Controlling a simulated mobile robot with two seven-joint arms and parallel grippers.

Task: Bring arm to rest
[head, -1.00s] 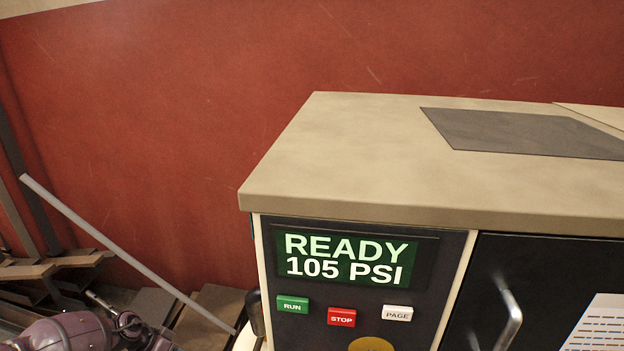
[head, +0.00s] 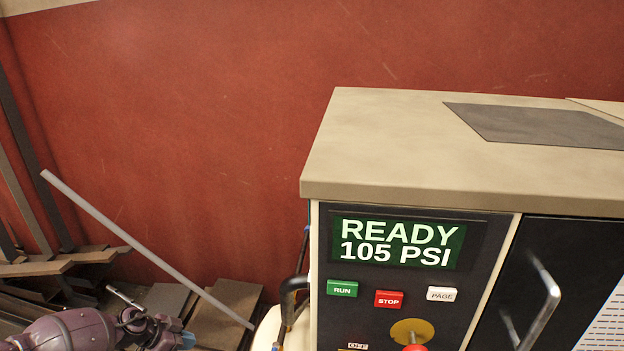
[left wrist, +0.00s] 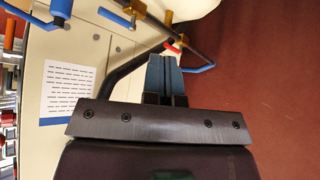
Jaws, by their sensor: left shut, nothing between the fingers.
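My left arm comes in at the lower left of the head view, purple and jointed. My left gripper (head: 187,340) shows only in part at the bottom edge there, left of the machine and apart from it. In the left wrist view its two blue-grey fingers (left wrist: 167,74) lie together, shut and empty. Beyond them are dark pipes with blue handles (left wrist: 197,68) and a red lever tip (left wrist: 171,47); I cannot tell how near they are. My right gripper is in neither view.
A compressor cabinet (head: 400,183) fills the right, its display (head: 396,242) reading READY 105 PSI. Below are a green RUN button (head: 342,289), a red STOP button (head: 389,299) and a red-yellow knob (head: 412,331). A grey bar (head: 140,245) and metal stock (head: 70,259) lie left.

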